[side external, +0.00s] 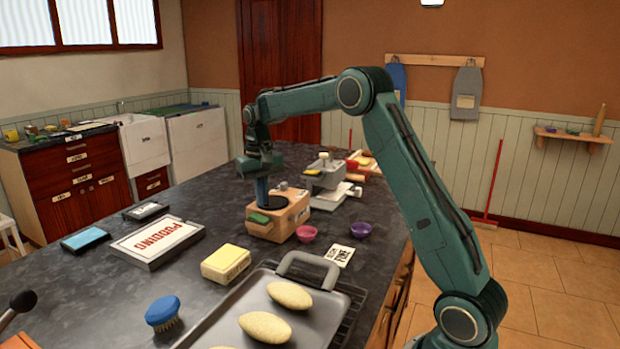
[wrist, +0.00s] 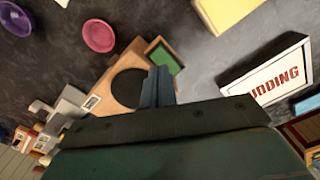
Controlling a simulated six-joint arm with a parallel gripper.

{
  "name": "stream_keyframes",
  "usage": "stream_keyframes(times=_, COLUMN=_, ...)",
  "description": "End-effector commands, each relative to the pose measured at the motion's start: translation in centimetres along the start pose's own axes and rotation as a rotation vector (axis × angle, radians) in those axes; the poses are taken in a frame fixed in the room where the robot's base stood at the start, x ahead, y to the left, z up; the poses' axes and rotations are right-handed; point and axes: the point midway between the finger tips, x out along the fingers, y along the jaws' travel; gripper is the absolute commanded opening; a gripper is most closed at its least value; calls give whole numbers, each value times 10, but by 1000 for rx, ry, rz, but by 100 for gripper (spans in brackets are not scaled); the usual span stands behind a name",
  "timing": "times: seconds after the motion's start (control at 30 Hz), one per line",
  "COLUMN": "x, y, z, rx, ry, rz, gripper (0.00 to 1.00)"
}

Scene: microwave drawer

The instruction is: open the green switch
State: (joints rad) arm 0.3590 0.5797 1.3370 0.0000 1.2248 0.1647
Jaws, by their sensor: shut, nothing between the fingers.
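A wooden box (side external: 286,222) stands on the dark counter, with a dark round plate on its top (wrist: 128,90). A green part (side external: 260,217), which looks like the green switch, is at one end of the box. It also shows in the wrist view (wrist: 163,55), framed by wood. My gripper (side external: 262,200) points down over the box, by the green part. In the wrist view my gripper's fingers (wrist: 157,72) are together with nothing between them, beside the green part and the dark plate. I cannot tell whether the fingertips touch the box.
A grey appliance (side external: 325,178) stands behind the box. A pink bowl (side external: 307,234) and a purple bowl (side external: 361,229) are to its right. A pudding box (side external: 157,241), a yellow block (side external: 225,264) and a tray (side external: 335,305) with loaves lie nearer.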

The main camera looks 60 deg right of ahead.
Motion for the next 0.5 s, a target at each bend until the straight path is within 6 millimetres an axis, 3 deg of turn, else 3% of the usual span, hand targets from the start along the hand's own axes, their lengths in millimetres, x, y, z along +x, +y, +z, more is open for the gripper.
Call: stream_keyframes(times=0.5, x=-28, y=0, z=0, rx=0, ry=0, rz=0, gripper=0)
